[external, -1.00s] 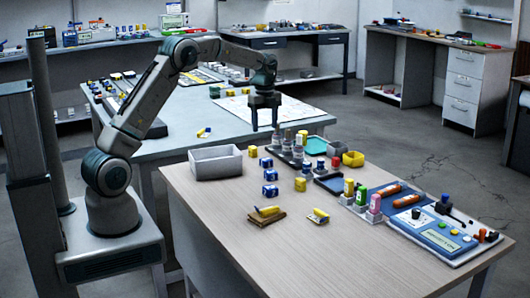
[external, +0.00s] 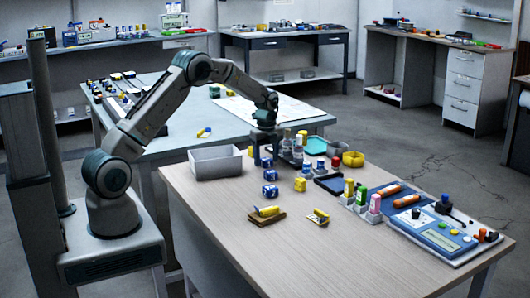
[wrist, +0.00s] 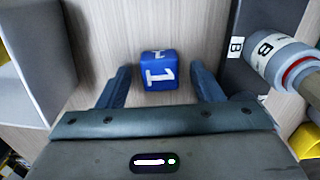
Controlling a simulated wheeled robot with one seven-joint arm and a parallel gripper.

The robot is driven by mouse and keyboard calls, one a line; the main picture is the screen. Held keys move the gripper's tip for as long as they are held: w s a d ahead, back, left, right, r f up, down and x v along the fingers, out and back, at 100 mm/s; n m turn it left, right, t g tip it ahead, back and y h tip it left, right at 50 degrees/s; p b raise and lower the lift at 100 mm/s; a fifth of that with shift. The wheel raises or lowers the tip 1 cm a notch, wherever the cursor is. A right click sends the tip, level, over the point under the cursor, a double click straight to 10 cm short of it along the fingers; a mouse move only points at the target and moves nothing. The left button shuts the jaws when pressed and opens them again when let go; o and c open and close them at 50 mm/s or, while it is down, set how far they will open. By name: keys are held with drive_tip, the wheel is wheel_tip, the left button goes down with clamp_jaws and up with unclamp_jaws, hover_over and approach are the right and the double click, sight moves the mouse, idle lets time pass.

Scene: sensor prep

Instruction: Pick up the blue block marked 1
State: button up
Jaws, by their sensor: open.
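The blue block marked 1 (wrist: 158,72) sits on the wood table in the wrist view, its white 1 facing up toward the camera. My gripper (wrist: 161,77) is open, with one finger on each side of the block and gaps showing between. The block is not held. In the external view my gripper (external: 264,152) points down low over the table, by the farthest blue block (external: 267,163). Two more blue blocks (external: 270,175) stand nearer in a row. Their numbers are too small to read there.
A grey bin (external: 215,163) stands left of my gripper; bottles (external: 299,147) in a rack stand close on the right. One bottle labelled B (wrist: 275,58) shows in the wrist view. The table's front left is clear.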

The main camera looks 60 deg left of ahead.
drive_tip(key=c, duration=1.1)
drive_tip(key=shift+o, duration=0.2)
drive_tip(key=shift+r, duration=0.1)
